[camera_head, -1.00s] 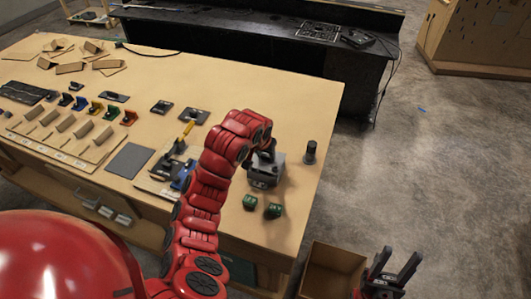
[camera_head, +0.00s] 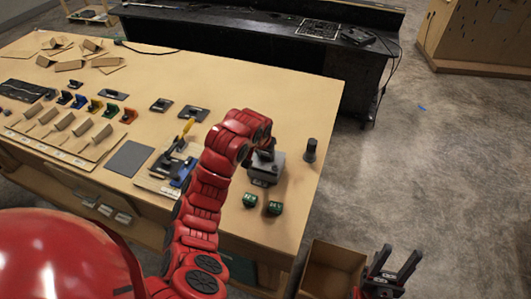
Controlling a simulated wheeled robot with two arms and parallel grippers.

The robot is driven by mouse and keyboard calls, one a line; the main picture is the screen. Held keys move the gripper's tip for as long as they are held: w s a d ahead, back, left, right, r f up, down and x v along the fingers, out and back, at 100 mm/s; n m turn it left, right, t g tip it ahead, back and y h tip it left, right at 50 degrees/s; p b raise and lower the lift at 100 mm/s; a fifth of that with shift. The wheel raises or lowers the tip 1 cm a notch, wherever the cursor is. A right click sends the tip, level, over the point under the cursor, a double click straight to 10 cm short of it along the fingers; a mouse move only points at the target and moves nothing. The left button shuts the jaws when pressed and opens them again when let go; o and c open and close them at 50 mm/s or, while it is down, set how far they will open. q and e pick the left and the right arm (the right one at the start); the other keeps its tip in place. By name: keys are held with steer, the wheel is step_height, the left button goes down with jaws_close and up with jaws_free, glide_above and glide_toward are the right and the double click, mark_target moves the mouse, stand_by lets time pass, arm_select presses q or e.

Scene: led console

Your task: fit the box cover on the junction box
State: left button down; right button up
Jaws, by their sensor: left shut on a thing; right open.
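The grey junction box (camera_head: 264,175) stands on the wooden table near its right end. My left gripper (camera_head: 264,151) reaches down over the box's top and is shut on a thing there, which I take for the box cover. The held part is small, dark and mostly hidden by the wrist, so I cannot tell whether it is fully seated on the box. My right gripper (camera_head: 399,262) is open and empty, off the table at the lower right, with its fingers pointing up.
A dark cylinder (camera_head: 310,150) stands just right of the box. Parts and a yellow-handled tool (camera_head: 187,128) lie to the left. An open cardboard box (camera_head: 332,267) is beside the table, below its top.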

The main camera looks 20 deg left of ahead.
arm_select(q)
steer(key=shift+f+b, duration=0.5)
steer(key=shift+f, duration=0.35)
stand_by(0.5)
steer(key=shift+c, duration=1.7)
jaws_free()
steer(key=shift+r, duration=0.1)
